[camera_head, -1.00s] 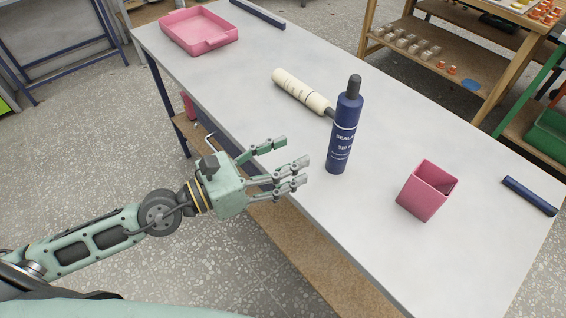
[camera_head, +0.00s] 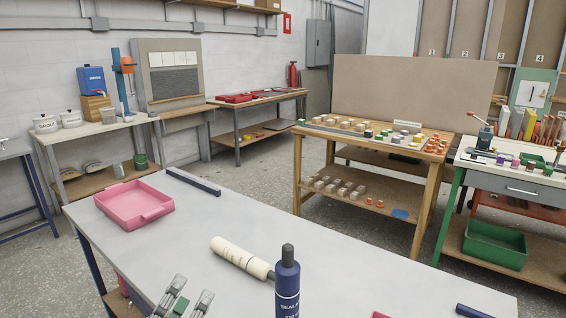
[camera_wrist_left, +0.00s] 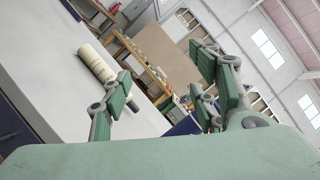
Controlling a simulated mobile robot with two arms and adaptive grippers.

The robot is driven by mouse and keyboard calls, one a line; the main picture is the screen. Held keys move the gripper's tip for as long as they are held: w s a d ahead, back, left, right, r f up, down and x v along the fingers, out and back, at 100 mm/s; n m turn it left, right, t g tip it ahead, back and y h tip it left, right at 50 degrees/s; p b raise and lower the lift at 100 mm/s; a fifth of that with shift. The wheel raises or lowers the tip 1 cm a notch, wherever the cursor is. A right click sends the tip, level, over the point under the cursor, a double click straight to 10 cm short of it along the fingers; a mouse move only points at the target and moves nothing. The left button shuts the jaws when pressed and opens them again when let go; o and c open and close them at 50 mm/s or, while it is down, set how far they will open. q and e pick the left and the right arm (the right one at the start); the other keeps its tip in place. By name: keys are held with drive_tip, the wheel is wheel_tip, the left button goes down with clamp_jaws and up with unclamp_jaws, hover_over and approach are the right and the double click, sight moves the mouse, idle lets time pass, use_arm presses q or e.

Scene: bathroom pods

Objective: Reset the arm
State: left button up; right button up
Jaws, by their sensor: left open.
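My left gripper (camera_head: 184,300) shows at the bottom edge of the head view, with only its fingertips in the picture. It is open and empty; its spread green-padded fingers also show in the left wrist view (camera_wrist_left: 165,100). To its right on the table stands an upright dark blue bottle (camera_head: 287,290), cut off by the bottom edge. A cream bottle (camera_head: 240,257) lies on its side just behind and left of the blue one; it also shows in the left wrist view (camera_wrist_left: 96,63). My right gripper is not in view.
The grey table (camera_head: 330,260) carries a pink tray (camera_head: 134,205) at left, a dark blue bar (camera_head: 193,182) behind it and another bar (camera_head: 485,312) at lower right. A sliver of pink (camera_head: 380,315) shows at the bottom. Wooden shelves (camera_head: 370,145) and workbenches stand behind, across open floor.

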use_arm(q)
drive_tip(key=s+a+f+n+g+y, duration=0.1)
drive_tip(key=a+f+n+g+y, duration=0.2)
drive_tip(key=a+f+n+y, duration=0.75)
drive_tip(key=s+f+n+g+h, duration=0.1)
drive_tip(key=s+f+n+g, duration=0.55)
drive_tip(key=n, duration=0.25)
drive_tip(key=s+d+f+n+g+h, duration=0.4)
drive_tip(key=s+d+f+n+g, duration=0.3)
drive_tip(key=s+f, duration=0.55)
drive_tip(key=s+d+f+m+g, duration=0.1)
drive_tip(key=s+f, duration=0.2)
drive_tip(key=f, duration=2.1)
drive_tip(key=s+a+f+g, duration=0.1)
drive_tip(key=s+a+f, duration=0.2)
drive_tip(key=s+f, duration=1.2)
drive_tip(key=shift+s+f+p, duration=0.2)
drive_tip(key=shift+s+p, duration=0.25)
drive_tip(key=shift+s, duration=0.45)
